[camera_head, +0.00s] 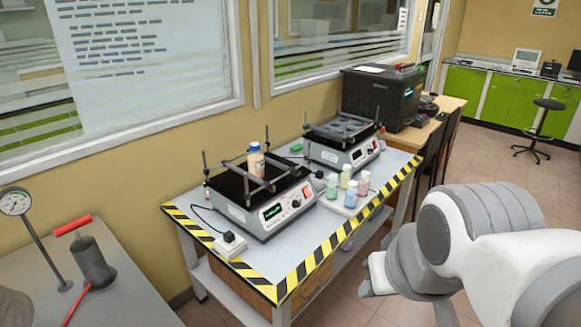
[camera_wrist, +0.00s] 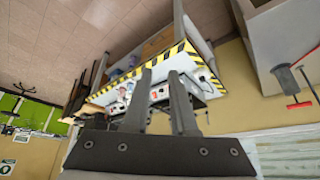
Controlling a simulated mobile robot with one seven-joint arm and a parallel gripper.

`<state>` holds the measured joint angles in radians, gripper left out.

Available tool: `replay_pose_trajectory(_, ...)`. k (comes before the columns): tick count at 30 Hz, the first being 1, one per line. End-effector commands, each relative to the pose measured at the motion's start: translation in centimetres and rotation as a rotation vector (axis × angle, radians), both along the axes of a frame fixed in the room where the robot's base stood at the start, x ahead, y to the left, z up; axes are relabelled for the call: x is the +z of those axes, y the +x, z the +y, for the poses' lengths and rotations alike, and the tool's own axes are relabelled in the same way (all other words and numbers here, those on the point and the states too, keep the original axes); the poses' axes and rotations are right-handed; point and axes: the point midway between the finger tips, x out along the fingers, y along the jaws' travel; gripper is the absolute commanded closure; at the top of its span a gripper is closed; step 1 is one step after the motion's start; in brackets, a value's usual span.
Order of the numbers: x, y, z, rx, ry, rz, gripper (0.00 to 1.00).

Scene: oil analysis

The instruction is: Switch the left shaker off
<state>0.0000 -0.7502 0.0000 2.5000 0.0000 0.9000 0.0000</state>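The left shaker (camera_head: 249,217) is a pale box with a black platform on the near table. Its front panel has a lit display, knobs and a red rocker switch (camera_head: 306,192); I cannot tell the switch's position. A capped bottle (camera_head: 256,163) stands on its platform. The right shaker (camera_head: 331,156) stands behind it to the right. My gripper (camera_head: 370,278) is right of the table's front edge, apart from both shakers. In the upside-down wrist view, its two fingers (camera_wrist: 160,74) are spread with nothing held. A shaker panel with a red spot shows between them.
The table (camera_head: 262,262) has yellow-black edging. Several small bottles (camera_head: 350,194) stand right of the left shaker. A power socket block (camera_head: 229,245) lies in front. A grey bench with a red-handled device (camera_head: 92,262) is at lower left. Floor is open at right.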

Motion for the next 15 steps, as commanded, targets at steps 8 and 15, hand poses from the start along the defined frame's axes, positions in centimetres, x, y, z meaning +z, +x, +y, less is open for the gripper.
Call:
replay_pose_trajectory(8,0.0,0.0,0.0,0.0,0.0,0.0,1.0)
replay_pose_trajectory(15,-0.01,0.0,0.0,0.0,0.0,0.0,1.0)
